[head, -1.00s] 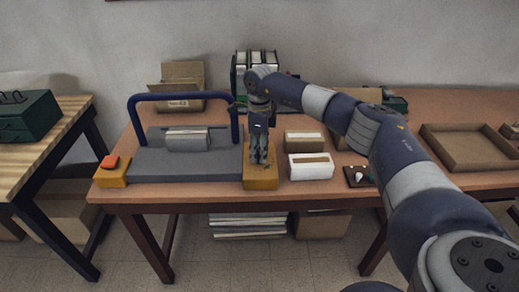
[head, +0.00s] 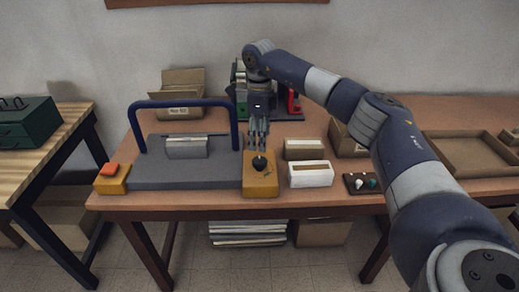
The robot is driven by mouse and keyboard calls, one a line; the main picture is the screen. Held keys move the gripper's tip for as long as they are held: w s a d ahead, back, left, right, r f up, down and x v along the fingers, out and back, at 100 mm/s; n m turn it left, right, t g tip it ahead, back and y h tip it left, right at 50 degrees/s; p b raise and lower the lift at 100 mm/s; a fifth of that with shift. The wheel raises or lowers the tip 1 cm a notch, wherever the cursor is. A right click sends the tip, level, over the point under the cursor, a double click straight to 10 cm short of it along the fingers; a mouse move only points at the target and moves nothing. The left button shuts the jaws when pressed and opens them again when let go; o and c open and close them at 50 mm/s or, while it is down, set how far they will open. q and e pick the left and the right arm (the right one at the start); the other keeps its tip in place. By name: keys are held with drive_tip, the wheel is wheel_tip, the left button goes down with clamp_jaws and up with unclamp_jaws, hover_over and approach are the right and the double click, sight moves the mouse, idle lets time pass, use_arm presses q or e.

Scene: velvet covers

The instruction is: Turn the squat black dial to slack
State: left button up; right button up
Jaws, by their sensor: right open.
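The squat black dial (head: 259,163) sits on top of a yellow box (head: 261,183) at the right end of a grey press bed (head: 180,174). The dial is in plain view; its markings are too small to read. My right gripper (head: 258,146) points down just behind and above the dial, apart from it as far as I can tell. It is open, with nothing seen between its fingers. My left gripper is not in view.
A blue hoop frame (head: 182,103) arches over the bed, left of my gripper. A yellow box with an orange button (head: 110,170) stands at the left end. White cartons (head: 311,174) and a small knob panel (head: 361,183) lie to the right. A tray (head: 470,155) is farther right.

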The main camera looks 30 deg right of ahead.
wheel_tip(320, 180, up, 4)
drive_tip(key=shift+f, duration=0.15)
idle(0.5)
